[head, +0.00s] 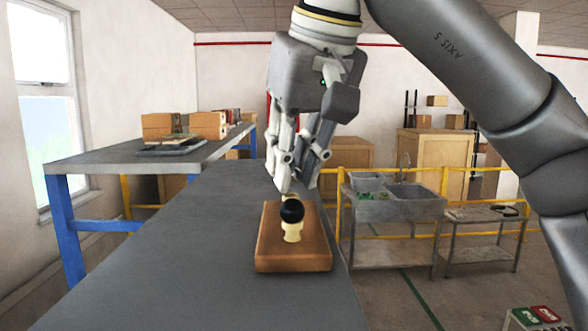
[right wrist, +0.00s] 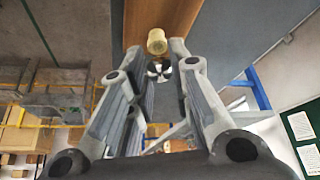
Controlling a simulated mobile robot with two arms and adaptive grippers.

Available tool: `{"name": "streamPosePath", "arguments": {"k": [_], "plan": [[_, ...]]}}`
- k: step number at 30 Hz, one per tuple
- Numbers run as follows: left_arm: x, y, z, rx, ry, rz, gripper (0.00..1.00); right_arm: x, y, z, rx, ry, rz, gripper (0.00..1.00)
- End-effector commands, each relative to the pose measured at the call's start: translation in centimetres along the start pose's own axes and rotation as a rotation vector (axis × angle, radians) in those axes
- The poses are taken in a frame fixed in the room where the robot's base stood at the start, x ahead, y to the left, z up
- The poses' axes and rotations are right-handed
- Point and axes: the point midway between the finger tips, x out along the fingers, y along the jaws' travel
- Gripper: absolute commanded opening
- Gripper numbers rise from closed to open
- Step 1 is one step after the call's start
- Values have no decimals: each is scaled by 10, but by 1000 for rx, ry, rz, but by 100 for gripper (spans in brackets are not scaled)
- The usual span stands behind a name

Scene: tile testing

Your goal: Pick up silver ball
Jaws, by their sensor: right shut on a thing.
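My right gripper (head: 297,188) points down over a brown wooden board (head: 268,255). In the head view a dark glossy ball (head: 292,211), which looks like the silver ball, shows at its fingertips, above a cream-coloured piece (head: 292,234). In the right wrist view the fingers of my right gripper (right wrist: 157,58) stand either side of a shiny silver, dark-streaked ball (right wrist: 159,70) and a cream cylinder (right wrist: 156,38). The gripper is shut on the ball, though the exact contact points are hard to see. My left gripper is not in view.
The board lies near the right edge of a long grey table (head: 150,255). A second table with blue legs (head: 68,230) holds boxes at the back left. A metal sink (head: 400,205) stands beyond on the right. The grey tabletop left of the board is clear.

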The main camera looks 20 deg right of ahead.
Motion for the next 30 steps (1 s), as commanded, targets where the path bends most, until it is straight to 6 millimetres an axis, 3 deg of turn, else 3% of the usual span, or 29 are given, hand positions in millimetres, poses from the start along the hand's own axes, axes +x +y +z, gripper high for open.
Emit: {"name": "streamPosePath", "arguments": {"k": [17,30], "plan": [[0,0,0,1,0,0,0,-21,0,-8,1,1,1,6],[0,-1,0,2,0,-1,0,-56,0,-8,1,2,2,6]]}}
